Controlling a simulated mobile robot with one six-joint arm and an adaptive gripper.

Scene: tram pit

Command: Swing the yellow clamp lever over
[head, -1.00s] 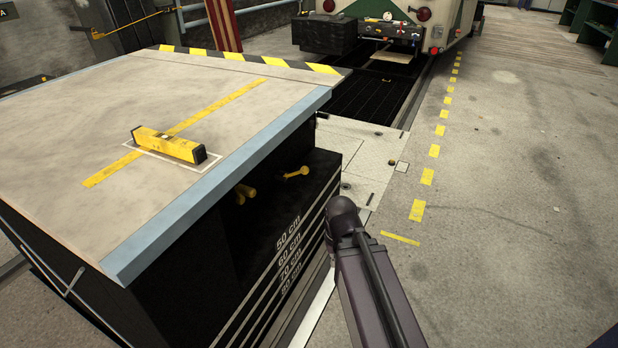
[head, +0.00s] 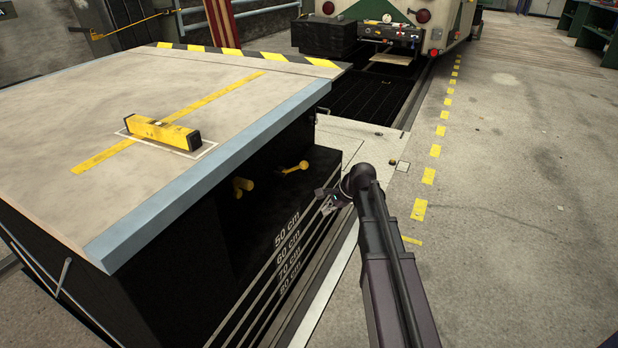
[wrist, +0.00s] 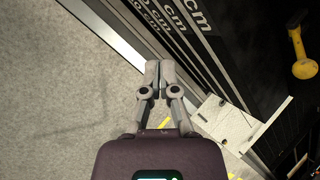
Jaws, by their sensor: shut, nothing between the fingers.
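The yellow clamp lever (head: 293,167) sits on the dark box beside the bench. It lies roughly level, with its round knob to the right. In the wrist view the lever (wrist: 298,52) shows at the upper right, against black. My gripper (head: 328,204) is right of the box and a little lower than the lever, apart from it. In the wrist view my gripper (wrist: 159,66) has its fingertips together, with nothing between them.
A second yellow handle (head: 243,186) is left of the lever. A yellow spirit level (head: 162,133) lies on the bench top (head: 110,120). The box front has centimetre markings (head: 286,232). A tram (head: 440,20) stands behind. The floor (head: 520,200) on the right is clear.

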